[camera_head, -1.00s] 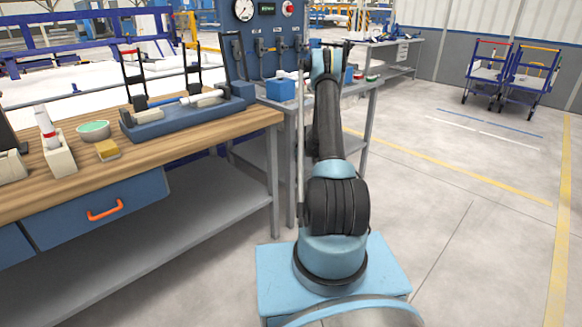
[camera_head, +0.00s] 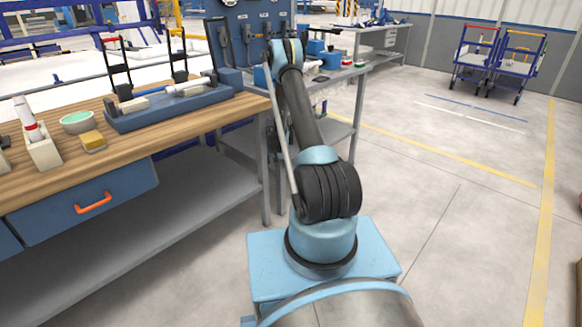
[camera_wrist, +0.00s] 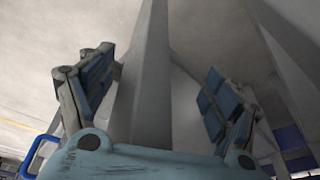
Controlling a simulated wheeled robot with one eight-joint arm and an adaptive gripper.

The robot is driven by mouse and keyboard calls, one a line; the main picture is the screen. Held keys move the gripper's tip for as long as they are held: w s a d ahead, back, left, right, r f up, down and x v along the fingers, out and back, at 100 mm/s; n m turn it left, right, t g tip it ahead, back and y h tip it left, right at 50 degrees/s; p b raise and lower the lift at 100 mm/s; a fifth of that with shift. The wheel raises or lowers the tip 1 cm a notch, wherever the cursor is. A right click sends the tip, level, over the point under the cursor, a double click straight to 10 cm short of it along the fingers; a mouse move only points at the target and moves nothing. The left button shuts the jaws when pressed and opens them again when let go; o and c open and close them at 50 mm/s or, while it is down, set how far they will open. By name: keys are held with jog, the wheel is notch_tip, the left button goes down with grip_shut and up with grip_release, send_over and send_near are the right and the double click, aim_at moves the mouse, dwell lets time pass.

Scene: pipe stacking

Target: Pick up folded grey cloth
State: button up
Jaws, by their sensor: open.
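I cannot make out a folded grey cloth in either view. My gripper (camera_wrist: 157,92) is open in the wrist view, with its two blue-padded fingers wide apart. A grey upright post stands between or behind the fingers; I cannot tell its distance. No object is held. In the head view my arm leans up and to the left, toward the gap between the wooden workbench (camera_head: 190,122) and the grey table behind (camera_head: 345,75). The gripper itself is hidden in that view.
The workbench carries a blue fixture (camera_head: 165,110), a green bowl (camera_head: 78,122), a yellow sponge (camera_head: 93,141) and a holder with a red-and-white bottle (camera_head: 42,152). A drawer (camera_head: 85,205) is shut below. Open floor lies to the right, with trolleys (camera_head: 490,60) far back.

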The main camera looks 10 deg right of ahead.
aim_at(291, 161)
jog(key=m, duration=0.1)
jog(key=s+m+h, duration=0.1)
jog(key=shift+a+f+m, duration=0.25)
jog(key=shift+a+m, duration=0.05)
jog(key=m, duration=0.1)
jog(key=m+h, duration=0.1)
jog(key=shift+s+m+h, duration=0.3)
jog(key=shift+s+m, duration=0.05)
jog(key=shift+m, duration=0.05)
jog(key=w+d, duration=0.2)
jog(key=d, duration=0.1)
jog(key=w+d, duration=0.5)
jog(key=d, duration=0.1)
jog(key=shift+w+d, duration=0.2)
jog(key=shift+w, duration=0.15)
jog(key=shift+w+f, duration=0.1)
jog(key=shift+f, duration=0.45)
jog(key=shift+f, duration=0.25)
jog(key=c, duration=1.1)
